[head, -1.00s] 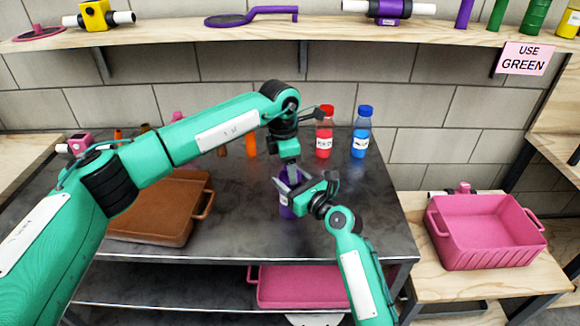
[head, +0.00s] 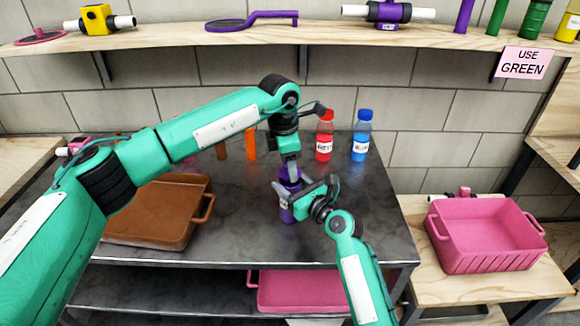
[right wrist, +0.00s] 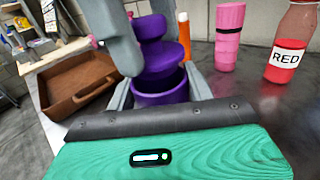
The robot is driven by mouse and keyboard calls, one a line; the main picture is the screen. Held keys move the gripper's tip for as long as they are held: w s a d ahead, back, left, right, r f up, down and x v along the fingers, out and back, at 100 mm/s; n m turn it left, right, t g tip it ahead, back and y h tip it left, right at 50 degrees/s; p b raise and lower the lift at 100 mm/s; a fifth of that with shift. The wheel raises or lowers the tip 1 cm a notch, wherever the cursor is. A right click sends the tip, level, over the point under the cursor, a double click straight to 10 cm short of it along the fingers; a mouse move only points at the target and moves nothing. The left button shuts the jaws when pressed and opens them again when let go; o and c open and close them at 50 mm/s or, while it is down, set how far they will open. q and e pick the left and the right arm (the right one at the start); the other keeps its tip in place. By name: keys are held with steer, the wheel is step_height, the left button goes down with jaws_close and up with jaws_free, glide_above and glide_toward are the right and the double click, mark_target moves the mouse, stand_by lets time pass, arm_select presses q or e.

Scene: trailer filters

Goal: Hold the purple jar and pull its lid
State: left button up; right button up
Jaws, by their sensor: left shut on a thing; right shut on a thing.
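The purple jar (head: 287,214) stands upright on the dark metal table (head: 345,230). My right gripper (head: 284,193) is shut around it from the side. In the right wrist view its fingers flank the jar (right wrist: 160,97). My left gripper (head: 290,163) comes down from above and is shut on the purple lid (head: 290,180). In the right wrist view the lid (right wrist: 161,57) sits above the jar's mouth, and the dark inside of the mouth shows below it. The lid looks raised off the rim; my left gripper's grey fingers hide part of it.
A red bottle (head: 324,140) and a blue bottle (head: 361,140) stand at the table's back. A brown tray (head: 150,212) is on the left. A pink bin (head: 485,240) stands on the right side table. A pink container (right wrist: 229,38) shows in the right wrist view.

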arm_select(q)
steer(key=shift+r, duration=0.15)
steer(key=shift+r, duration=1.95)
arm_select(e)
steer(key=o, duration=1.5)
steer(key=shift+c, duration=0.2)
